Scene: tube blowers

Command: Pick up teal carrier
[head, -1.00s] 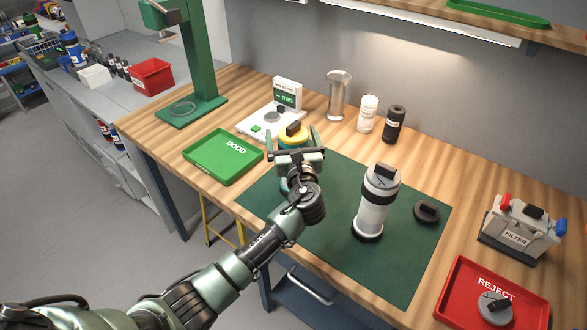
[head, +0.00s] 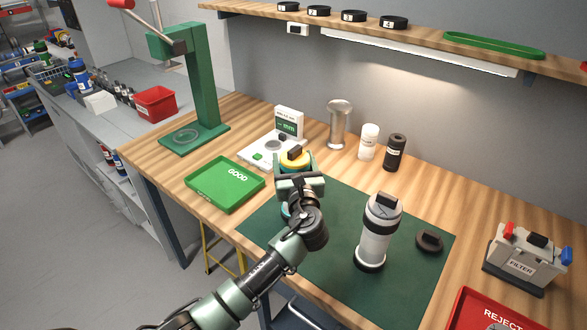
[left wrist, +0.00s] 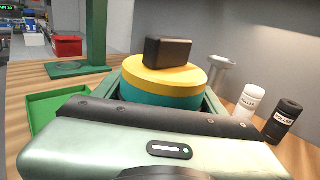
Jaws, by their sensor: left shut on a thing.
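The teal carrier has a yellow top (head: 293,157) with a black block on it, and stands upright near the back left edge of the green mat. In the left wrist view its teal side (left wrist: 160,97) shows below the yellow lid. My left gripper (head: 296,168) is shut on the carrier, one finger on each side. The gripper body hides the carrier's lower part, so I cannot tell whether its base touches the mat. My right gripper is in neither view.
A grey-white carrier (head: 376,232) stands on the green mat (head: 325,250), with a black cap (head: 429,241) to its right. A green GOOD tray (head: 225,184), a gauge (head: 271,147) and a metal cylinder (head: 339,124) are nearby. A red REJECT tray (head: 467,308) lies front right.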

